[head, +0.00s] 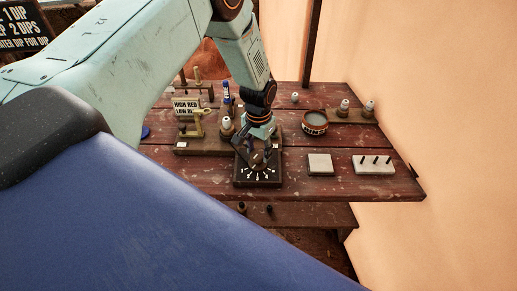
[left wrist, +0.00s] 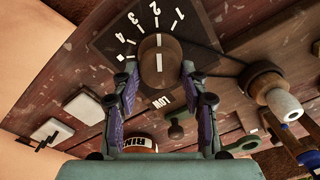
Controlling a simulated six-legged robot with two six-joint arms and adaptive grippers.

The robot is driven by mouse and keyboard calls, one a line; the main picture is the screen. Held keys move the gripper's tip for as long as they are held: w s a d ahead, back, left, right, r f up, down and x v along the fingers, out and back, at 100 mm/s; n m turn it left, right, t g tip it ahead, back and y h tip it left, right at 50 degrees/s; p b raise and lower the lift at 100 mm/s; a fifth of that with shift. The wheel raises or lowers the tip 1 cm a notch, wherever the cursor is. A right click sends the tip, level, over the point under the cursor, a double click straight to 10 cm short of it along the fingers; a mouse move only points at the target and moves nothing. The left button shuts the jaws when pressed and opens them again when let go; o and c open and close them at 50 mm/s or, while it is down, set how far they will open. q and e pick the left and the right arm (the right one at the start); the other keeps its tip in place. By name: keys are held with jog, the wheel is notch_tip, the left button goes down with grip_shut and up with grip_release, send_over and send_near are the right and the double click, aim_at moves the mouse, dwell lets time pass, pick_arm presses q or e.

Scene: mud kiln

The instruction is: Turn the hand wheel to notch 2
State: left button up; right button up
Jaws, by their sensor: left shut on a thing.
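The hand wheel (left wrist: 159,68) is a round brown knob with a white line on top, on a dark dial plate (left wrist: 196,50) with white numerals and ticks. In the left wrist view its white line appears to point at the tick by the 2. My left gripper (left wrist: 160,75) is shut on the hand wheel, one finger on each side. In the head view the left gripper (head: 256,155) comes down from above over the dial plate (head: 258,182) and mostly covers the wheel. My right gripper is in neither view.
On the red plank table (head: 215,171) stand a reddish bowl (head: 315,123), a pale square tile (head: 320,163) and a white block with dark pegs (head: 374,164) to the right.

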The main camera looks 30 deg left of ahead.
aim_at(258, 154)
pick_arm(q)
jog(key=shift+s+f, duration=0.2)
jog(key=shift+s, duration=0.1)
jog(key=o, duration=1.1)
jog(key=shift+w+r, duration=0.1)
jog(key=shift+w, duration=0.1)
jog(key=shift+o, duration=0.2)
jog(key=shift+r, duration=0.1)
notch_tip(258, 154, up, 12)
